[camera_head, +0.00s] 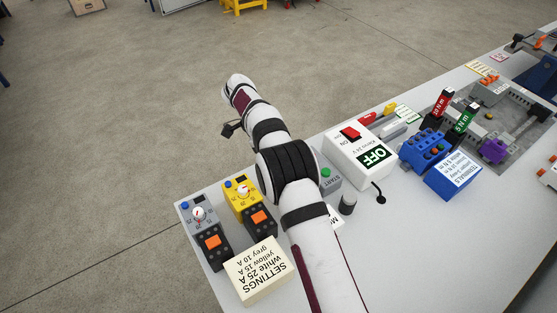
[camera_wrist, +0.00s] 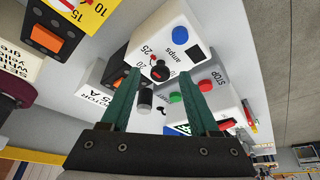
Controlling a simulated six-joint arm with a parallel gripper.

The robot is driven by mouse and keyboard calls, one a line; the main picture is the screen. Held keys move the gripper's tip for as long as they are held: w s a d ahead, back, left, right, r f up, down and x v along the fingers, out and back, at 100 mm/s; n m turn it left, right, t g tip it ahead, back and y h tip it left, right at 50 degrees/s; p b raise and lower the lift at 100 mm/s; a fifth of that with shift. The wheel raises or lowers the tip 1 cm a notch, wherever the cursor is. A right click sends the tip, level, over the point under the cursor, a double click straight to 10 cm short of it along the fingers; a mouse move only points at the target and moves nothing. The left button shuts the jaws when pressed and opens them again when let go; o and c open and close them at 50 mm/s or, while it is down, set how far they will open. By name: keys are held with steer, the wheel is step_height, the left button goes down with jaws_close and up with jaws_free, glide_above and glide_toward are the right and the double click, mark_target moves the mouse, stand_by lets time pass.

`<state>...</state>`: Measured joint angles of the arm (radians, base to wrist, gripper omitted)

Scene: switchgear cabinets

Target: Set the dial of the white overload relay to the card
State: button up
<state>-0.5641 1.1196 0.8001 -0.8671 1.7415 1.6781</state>
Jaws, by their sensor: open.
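The white overload relay (camera_wrist: 190,25) shows in the wrist view, with a blue button, the word "amps" and a black dial (camera_wrist: 160,73). A small red mark is on the dial, but its exact setting is too small to tell. My gripper (camera_wrist: 161,75) is open, its two green fingers on either side of the dial in the picture. I cannot tell whether they touch it. In the head view my arm hides the white relay and the gripper. The settings card (camera_head: 262,270) reads white 25 A, yellow 15 A, grey 10 A.
The yellow relay (camera_head: 240,194) and grey relay (camera_head: 196,214) stand left of my arm. A start/stop box (camera_wrist: 222,98) and a black post (camera_wrist: 145,102) are close to my fingers. Right of my arm are an OFF switch box (camera_head: 350,150) and a blue terminal block (camera_head: 422,150).

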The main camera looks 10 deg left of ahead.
steer(key=v, duration=0.7)
steer(key=shift+r, duration=0.2)
steer(key=shift+a, duration=0.15)
steer(key=s+d+r+n+y, duration=0.1)
steer(key=s+d+r+n, duration=0.25)
steer(key=d+r, duration=0.55)
steer(key=s+d+r+n+g+y, duration=0.15)
steer(key=s+d+r+n, duration=0.25)
steer(key=s+d, duration=0.5)
steer(key=s+d+f+n+y, duration=0.1)
steer(key=s+f, duration=0.1)
steer(key=s, duration=0.5)
steer(key=s+f+n+t+y, duration=0.1)
steer(key=s+f+n, duration=0.1)
steer(key=s, duration=0.5)
steer(key=s+d+f+n+y, duration=0.1)
steer(key=s+f+n, duration=0.1)
steer(key=s, duration=0.5)
steer(key=shift+s+d+f+y, duration=0.3)
steer(key=shift+s+f+y, duration=0.05)
steer(key=shift+f, duration=0.1)
